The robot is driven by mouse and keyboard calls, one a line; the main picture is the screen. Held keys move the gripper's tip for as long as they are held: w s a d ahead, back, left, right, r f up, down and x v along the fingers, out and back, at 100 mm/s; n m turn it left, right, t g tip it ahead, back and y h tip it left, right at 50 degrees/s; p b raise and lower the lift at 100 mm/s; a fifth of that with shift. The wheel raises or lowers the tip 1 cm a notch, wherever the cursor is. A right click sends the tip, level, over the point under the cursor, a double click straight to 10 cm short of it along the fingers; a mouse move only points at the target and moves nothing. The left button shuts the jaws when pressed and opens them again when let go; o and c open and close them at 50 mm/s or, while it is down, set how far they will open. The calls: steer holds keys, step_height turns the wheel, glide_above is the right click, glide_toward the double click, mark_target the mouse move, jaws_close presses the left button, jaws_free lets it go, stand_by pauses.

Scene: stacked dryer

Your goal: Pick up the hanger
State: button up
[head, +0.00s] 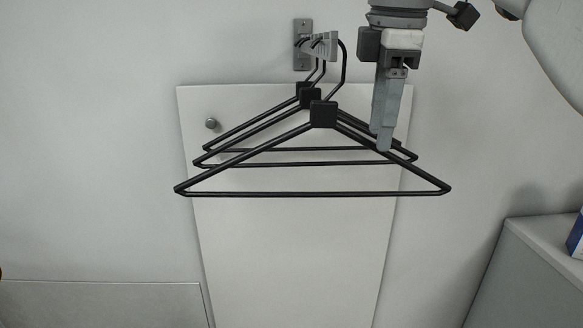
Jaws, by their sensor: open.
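Three black hangers hang one behind another from a wall hook (318,43). The nearest hanger (323,115) is the largest in view, with its lower bar in front of the white panel. The middle hanger (310,97) and the rearmost hanger (303,88) are partly covered by it. My gripper (384,148) points down at the right arms of the hangers, its fingers overlapping them in the picture. It is open and holds nothing that I can see. I cannot tell whether it touches a hanger, and its fingers overlap one another from this side.
A white door panel (290,260) with a round knob (211,124) is behind the hangers. A grey cabinet (535,265) stands at the lower right, with a blue box (575,238) on top. A low pale panel (100,305) is at the lower left. The space below the hangers is clear.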

step_height(320, 180, down, 6)
steer(key=shift+w+a+f+b, duration=0.15)
steer(key=shift+w+a+b, duration=0.05)
steer(key=shift+w+b, duration=0.2)
jaws_close()
stand_by(0.3)
